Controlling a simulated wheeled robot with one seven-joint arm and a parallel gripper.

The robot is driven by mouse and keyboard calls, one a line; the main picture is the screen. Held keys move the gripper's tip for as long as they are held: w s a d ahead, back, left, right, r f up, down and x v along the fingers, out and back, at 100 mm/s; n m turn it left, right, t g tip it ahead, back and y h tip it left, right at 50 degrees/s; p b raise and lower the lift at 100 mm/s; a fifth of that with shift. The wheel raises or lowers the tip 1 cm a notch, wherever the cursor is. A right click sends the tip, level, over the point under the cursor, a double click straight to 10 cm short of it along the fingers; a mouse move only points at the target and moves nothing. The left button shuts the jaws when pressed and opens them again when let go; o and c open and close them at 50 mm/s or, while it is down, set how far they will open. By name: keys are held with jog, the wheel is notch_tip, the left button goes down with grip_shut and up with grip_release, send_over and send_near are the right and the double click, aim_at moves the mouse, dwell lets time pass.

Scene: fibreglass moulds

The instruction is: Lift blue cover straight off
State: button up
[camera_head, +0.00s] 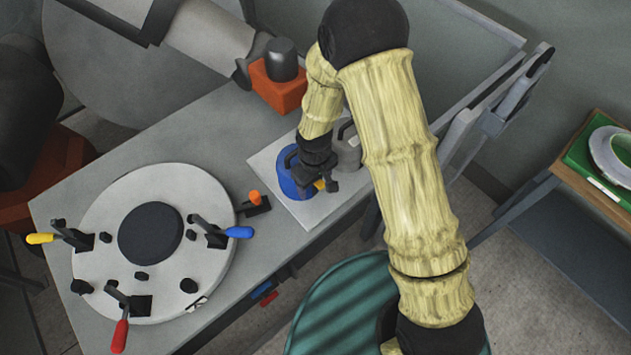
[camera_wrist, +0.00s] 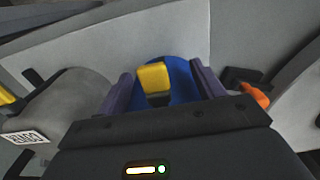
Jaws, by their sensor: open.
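The blue cover (camera_head: 287,173) is a round piece on a pale plate (camera_head: 262,160) near the table's right end. A yellow-topped handle (camera_head: 321,185) shows at its right side, partly behind my gripper (camera_head: 318,181). My gripper is directly over the cover. In the wrist view the blue cover (camera_wrist: 181,84) lies beyond my open gripper (camera_wrist: 163,84). The yellow handle block (camera_wrist: 155,77) stands between the two purple-grey fingers, with visible gaps on both sides. I cannot tell whether the fingers reach down to its height.
A grey cylinder (camera_head: 348,153) stands close right of the blue cover. A small orange-handled clamp (camera_head: 255,201) is to its left. The round mould (camera_head: 185,275) with red, yellow and blue clamp handles fills the table's left. An orange block (camera_head: 277,92) stands behind.

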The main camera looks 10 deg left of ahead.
aim_at(288, 157)
jog(key=shift+f, duration=0.2)
grip_shut()
jog(key=shift+r, duration=0.15)
jog(key=shift+r+p, duration=1.85)
jog(key=shift+r, duration=0.5)
